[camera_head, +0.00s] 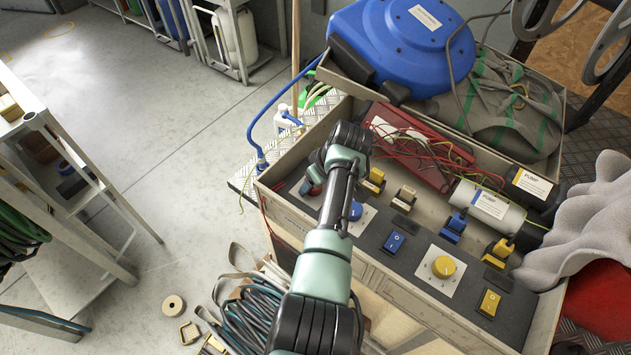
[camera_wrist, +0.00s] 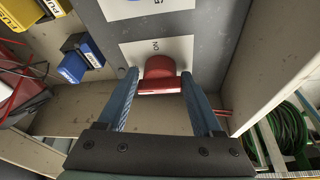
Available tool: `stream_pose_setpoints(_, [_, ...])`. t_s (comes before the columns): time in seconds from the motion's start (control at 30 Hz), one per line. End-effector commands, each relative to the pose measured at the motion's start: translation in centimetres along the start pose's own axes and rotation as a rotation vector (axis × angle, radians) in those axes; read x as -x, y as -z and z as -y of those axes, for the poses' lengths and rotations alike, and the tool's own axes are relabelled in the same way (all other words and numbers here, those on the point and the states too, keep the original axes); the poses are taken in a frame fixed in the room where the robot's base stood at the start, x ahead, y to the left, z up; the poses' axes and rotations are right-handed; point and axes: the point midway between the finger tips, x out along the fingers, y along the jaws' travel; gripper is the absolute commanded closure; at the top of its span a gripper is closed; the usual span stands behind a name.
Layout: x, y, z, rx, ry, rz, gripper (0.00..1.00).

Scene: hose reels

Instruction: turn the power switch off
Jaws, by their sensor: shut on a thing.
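A red switch knob (camera_wrist: 160,74) sits on a white plate (camera_wrist: 118,56) marked "ON" in the wrist view. The word appears sideways beside the knob. My gripper (camera_wrist: 160,80) has its two blue fingers on either side of the red knob, shut on it. In the head view the red knob (camera_head: 315,190) shows only in part at the left end of the grey control panel (camera_head: 372,240). My arm and wrist hide most of the gripper there.
To the right on the panel are a blue knob (camera_head: 355,211), a blue rocker (camera_head: 394,242), a yellow knob (camera_head: 444,267) and a yellow rocker (camera_head: 489,303). Crate walls stand close around the panel. A blue hose reel (camera_head: 390,40) is behind.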

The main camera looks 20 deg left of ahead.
Motion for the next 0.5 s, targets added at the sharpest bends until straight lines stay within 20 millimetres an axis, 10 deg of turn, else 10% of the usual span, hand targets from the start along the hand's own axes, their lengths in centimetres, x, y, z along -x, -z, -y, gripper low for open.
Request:
stream_pose_setpoints(0.17, [0.0,0.0,0.02,0.003,0.0,0.001,0.89])
stream_pose_setpoints(0.2, [0.0,0.0,0.03,0.003,0.0,0.001,0.28])
stream_pose_setpoints(0.23, [0.0,0.0,0.02,0.003,0.0,0.001,0.22])
stream_pose_setpoints(0.5, [0.01,0.02,0.01,0.001,0.0,0.0,0.19])
